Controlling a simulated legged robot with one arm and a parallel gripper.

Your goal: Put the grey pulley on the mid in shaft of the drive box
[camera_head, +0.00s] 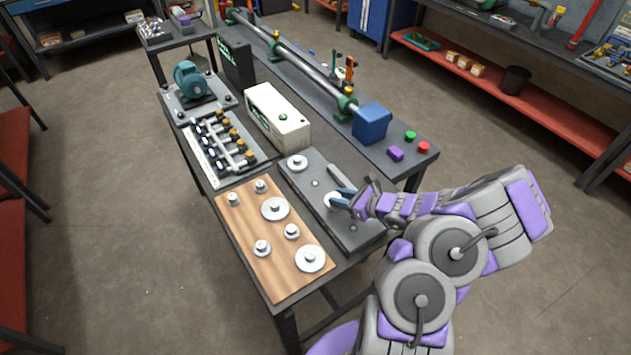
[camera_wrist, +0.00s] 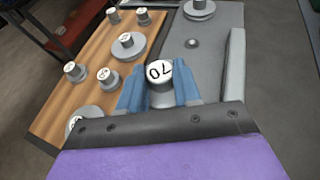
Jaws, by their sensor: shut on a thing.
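My gripper (camera_head: 340,198) is shut on a grey pulley (camera_wrist: 162,92), whose round white top is marked 70. In the wrist view its blue fingers (camera_wrist: 160,88) press on both sides of the hub. The pulley is over a dark grey flat box (camera_head: 368,236), which I take to be the drive box. I cannot tell whether the pulley touches it or sits on a shaft, since the fingers hide its underside. A short stub (camera_head: 315,183) stands bare on the box, and another disc (camera_head: 297,162) sits at its far end.
A wooden board (camera_head: 285,281) left of the box holds several labelled discs. A raised grey bar (camera_wrist: 236,68) runs along the box's right side. A cream box (camera_head: 278,113) stands beyond. A blue block (camera_head: 371,122) and long shaft lie behind.

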